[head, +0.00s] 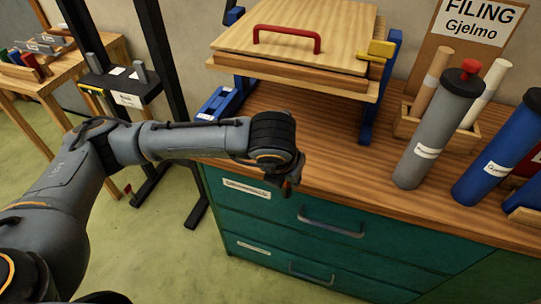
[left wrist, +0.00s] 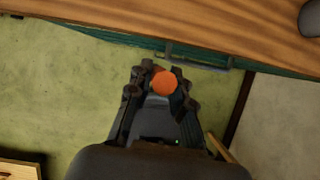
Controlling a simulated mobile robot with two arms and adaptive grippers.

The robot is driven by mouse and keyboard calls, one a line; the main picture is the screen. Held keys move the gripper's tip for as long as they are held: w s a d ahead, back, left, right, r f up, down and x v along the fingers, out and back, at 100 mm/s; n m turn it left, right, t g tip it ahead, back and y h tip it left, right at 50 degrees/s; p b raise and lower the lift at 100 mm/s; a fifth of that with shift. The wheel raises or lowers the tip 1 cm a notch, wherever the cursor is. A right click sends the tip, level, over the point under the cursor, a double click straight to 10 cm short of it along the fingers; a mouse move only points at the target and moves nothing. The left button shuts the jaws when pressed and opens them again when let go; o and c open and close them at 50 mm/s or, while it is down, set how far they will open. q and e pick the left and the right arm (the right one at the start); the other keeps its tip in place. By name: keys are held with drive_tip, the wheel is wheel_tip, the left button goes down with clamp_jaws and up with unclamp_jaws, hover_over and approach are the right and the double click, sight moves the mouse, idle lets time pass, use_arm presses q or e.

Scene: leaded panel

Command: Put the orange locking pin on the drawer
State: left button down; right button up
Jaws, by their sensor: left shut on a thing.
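My left gripper (head: 287,187) hangs over the front edge of the wooden top, by the upper teal drawer (head: 265,208). In the left wrist view my left gripper (left wrist: 165,82) is shut on the orange locking pin (left wrist: 165,82), whose round orange end shows between the fingers. The pin is hidden in the head view. The drawer's bar handle (head: 331,222) is to the right of and below the gripper; it also shows in the left wrist view (left wrist: 195,60), beyond the fingertips. A lower drawer (head: 265,256) is beneath. Both drawers look closed. My right gripper is not in view.
On the wooden top (head: 340,150) stand a wooden press (head: 300,45) with a red handle, a grey cylinder (head: 430,135) with a red knob and a blue cylinder (head: 498,155). A black stand (head: 125,85) is at left. The green floor in front is clear.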

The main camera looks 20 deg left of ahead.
use_arm(q)
drive_tip(key=w+d+n+g+y, duration=0.2)
drive_tip(key=w+d+n+y, duration=0.15)
drive_tip(key=n, duration=0.95)
drive_tip(key=shift+y, duration=0.35)
drive_tip(key=w+a, duration=0.2)
drive_tip(key=a, duration=0.1)
drive_tip(key=w+a, duration=0.2)
drive_tip(key=a, duration=0.2)
drive_tip(key=w+a+b, duration=0.1)
drive_tip(key=w+a, duration=0.1)
drive_tip(key=a, duration=0.1)
drive_tip(key=shift+w+a+r, duration=0.15)
drive_tip(key=shift+w+r, duration=0.05)
drive_tip(key=shift+w, duration=0.05)
drive_tip(key=a, duration=0.1)
drive_tip(key=w+a, duration=0.1)
drive_tip(key=w+a+p, duration=0.1)
drive_tip(key=shift+w+a+f, duration=0.15)
drive_tip(key=shift+a+f, duration=0.15)
drive_tip(key=shift+a, duration=0.1)
drive_tip(key=shift+f, duration=0.35)
drive_tip(key=shift+d, duration=0.1)
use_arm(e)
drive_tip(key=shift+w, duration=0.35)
